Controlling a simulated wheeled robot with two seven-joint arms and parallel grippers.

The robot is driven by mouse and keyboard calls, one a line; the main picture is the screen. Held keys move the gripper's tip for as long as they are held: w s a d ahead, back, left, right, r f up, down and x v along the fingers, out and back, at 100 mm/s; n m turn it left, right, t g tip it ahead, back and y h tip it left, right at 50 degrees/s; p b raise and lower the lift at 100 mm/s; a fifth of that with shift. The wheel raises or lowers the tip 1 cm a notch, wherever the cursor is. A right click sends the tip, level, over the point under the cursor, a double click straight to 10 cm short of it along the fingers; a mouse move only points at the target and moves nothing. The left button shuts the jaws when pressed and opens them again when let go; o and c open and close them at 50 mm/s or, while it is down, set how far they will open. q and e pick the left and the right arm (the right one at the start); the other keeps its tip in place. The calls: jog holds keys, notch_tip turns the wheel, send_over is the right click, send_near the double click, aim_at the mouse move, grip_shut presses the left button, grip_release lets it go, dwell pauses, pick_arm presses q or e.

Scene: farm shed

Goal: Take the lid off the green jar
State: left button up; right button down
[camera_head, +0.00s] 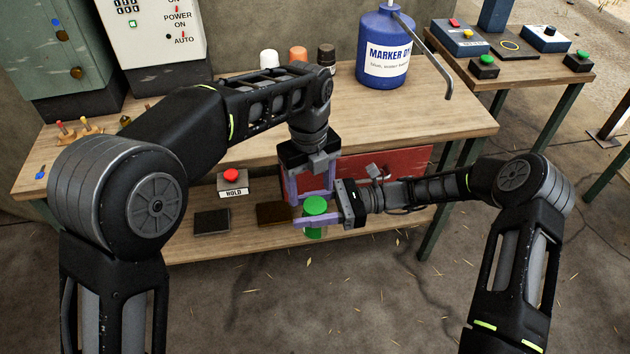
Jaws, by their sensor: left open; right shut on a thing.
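The green jar (314,207) is upright near the middle of the view, in front of the bench. My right gripper (306,221) comes in from the right and is shut on the jar, its purple fingers across the jar's side. Green shows above and below these fingers. The top looks round and closed, and I cannot make out a seam between lid and body. My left gripper (312,194) points down from above. Its purple fingers are apart, one on each side of the jar's top. I cannot tell whether they touch it.
The wooden bench (420,119) is behind, with a blue marker dye jug (384,70) and several small bottles at its back. On the lower shelf are a red HOLD button (231,176), dark pads and a red box (400,162). The floor in front is clear.

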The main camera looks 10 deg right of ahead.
aim_at(315, 205)
pick_arm(q)
jog(key=shift+d+r+m, duration=0.2)
jog(key=shift+r+m, duration=0.2)
jog(key=shift+r, duration=0.15)
jog(key=shift+s+d+r+m, duration=0.1)
jog(key=shift+d+r+m, duration=0.1)
jog(key=shift+r+m, duration=0.3)
jog(key=shift+d+r+m, duration=0.15)
jog(key=shift+r+m, duration=0.25)
jog(key=shift+r, duration=0.15)
jog(key=shift+s+r+m, duration=0.1)
jog(key=shift+r+m, duration=0.2)
jog(key=shift+m, duration=0.1)
jog(key=shift+a, duration=0.15)
jog(key=shift+f, duration=0.15)
jog(key=shift+f, duration=3.9)
jog(key=shift+c, duration=0.2)
